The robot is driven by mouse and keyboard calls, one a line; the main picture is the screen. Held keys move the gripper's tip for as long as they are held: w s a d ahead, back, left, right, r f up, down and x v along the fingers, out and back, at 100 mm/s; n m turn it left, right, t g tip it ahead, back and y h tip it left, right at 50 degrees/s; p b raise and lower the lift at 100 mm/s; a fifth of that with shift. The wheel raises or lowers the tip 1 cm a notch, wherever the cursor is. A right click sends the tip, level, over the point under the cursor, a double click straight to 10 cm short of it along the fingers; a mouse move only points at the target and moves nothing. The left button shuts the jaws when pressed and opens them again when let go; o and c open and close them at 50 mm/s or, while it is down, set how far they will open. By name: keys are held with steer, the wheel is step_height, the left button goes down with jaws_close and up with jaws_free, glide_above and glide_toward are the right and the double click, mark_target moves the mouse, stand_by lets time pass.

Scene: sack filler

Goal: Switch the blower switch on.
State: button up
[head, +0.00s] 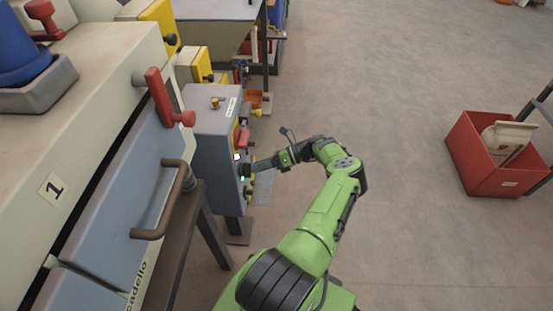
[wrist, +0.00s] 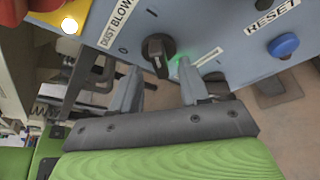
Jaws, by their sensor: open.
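The blower switch (wrist: 157,47) is a black rotary knob on the grey-blue control panel, seen in the wrist view beside a label (wrist: 117,18) reading "DUST BLOW", partly cut off. A green glow (wrist: 181,63) shows just right of the knob. My gripper (wrist: 161,72) is open, with one finger to each side of the knob's lower part. I cannot tell whether either finger touches it. In the head view my gripper (head: 251,167) is at the front face of the control box (head: 213,125); the knob is hard to make out there.
A blue button (wrist: 283,45) labelled RESET is to the right. A yellow plate with a red button (wrist: 44,4) and a lit white lamp (wrist: 69,25) are at the upper left. A brown handle (head: 166,211) juts out near the box. Open floor lies right, before a red bin (head: 478,165).

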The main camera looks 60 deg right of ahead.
steer(key=b+v, duration=0.5)
steer(key=v, duration=0.7)
steer(key=shift+s+d, duration=0.25)
steer(key=shift+d, duration=0.05)
steer(key=shift+r, duration=0.2)
